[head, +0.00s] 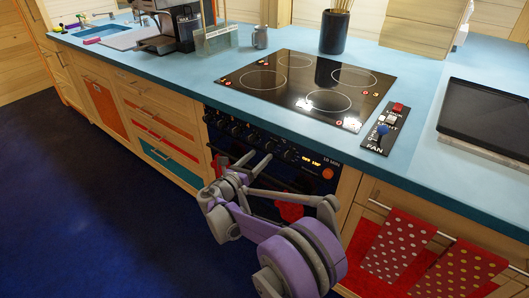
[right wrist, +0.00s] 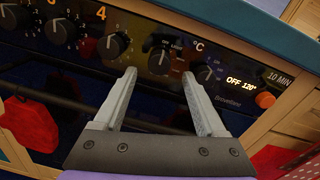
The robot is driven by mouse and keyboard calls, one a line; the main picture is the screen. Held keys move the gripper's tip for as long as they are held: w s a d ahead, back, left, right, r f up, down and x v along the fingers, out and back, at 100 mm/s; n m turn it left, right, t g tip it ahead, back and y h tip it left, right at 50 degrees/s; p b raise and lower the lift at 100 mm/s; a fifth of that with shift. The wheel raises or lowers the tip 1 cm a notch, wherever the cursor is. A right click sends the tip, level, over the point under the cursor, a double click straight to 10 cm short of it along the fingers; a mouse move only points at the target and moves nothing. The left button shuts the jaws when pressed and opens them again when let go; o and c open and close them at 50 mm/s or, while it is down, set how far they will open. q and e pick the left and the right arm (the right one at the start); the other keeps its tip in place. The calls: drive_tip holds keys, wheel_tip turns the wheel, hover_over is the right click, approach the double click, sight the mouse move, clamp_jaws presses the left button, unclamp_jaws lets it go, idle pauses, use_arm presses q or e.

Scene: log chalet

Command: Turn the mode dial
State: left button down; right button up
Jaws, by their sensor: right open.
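The oven front carries a row of black dials. In the right wrist view the dial with small writing around it, likely the mode dial (right wrist: 158,60), sits between and just beyond my right gripper's fingertips (right wrist: 159,74). The dial marked °C (right wrist: 208,75) is to its right, close to the right finger. The lit display (right wrist: 241,85) reads OFF 120°. In the head view my right gripper (head: 259,157) is just below the dial row, near the likely mode dial (head: 268,146). The gripper is open and empty; no contact with a dial is clear. My left gripper is out of view.
An orange button (right wrist: 265,100) is right of the display. The oven handle (right wrist: 60,100) runs below the dials, behind the fingers. The blue counter (head: 200,85) overhangs above, with a black hob (head: 305,90). Dotted towels (head: 395,245) hang at the right.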

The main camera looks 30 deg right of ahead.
sight(266, 149)
drive_tip(key=shift+x, duration=2.35)
drive_tip(key=shift+a, duration=0.1)
clamp_jaws()
